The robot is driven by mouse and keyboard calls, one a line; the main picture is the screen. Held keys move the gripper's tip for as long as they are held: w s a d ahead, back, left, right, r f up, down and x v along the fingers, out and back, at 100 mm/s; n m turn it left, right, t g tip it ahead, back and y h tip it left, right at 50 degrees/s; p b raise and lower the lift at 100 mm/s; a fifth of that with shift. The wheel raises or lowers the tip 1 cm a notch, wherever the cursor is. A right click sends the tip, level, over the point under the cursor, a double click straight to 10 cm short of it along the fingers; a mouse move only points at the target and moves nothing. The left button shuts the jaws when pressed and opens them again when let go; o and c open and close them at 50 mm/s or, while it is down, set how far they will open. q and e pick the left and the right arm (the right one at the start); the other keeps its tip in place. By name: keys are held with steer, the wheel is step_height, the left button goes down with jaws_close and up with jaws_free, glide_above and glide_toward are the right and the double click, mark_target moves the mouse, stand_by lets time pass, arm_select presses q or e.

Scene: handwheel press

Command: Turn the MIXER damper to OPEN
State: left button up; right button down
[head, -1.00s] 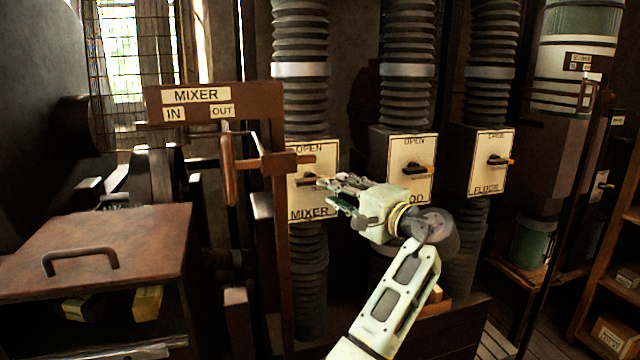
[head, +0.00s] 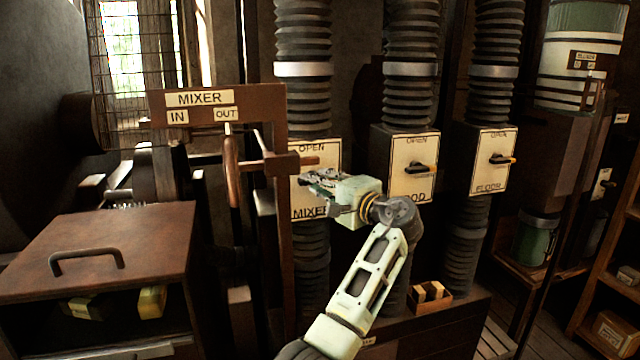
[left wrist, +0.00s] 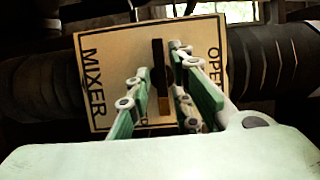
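The MIXER damper is a cream plate (head: 328,155) on a duct, lettered OPEN at the top and MIXER at the bottom. In the head view my left gripper (head: 315,184) is in front of the plate and hides its handle. In the left wrist view the plate (left wrist: 110,55) shows with a dark bar handle (left wrist: 160,75), set crosswise between the words MIXER and OPEN. My left gripper (left wrist: 163,88) is open, with one finger on each side of the handle. I cannot tell whether either finger touches it. My right gripper is not in view.
A brown post with a MIXER IN/OUT sign (head: 220,100) and lever (head: 232,165) stands close left of the damper. Two similar damper plates (head: 412,165) (head: 492,160) are to the right. A brown cabinet (head: 100,245) is at the lower left.

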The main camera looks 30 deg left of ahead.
arm_select(q)
steer(key=shift+r, duration=0.1)
jaws_close()
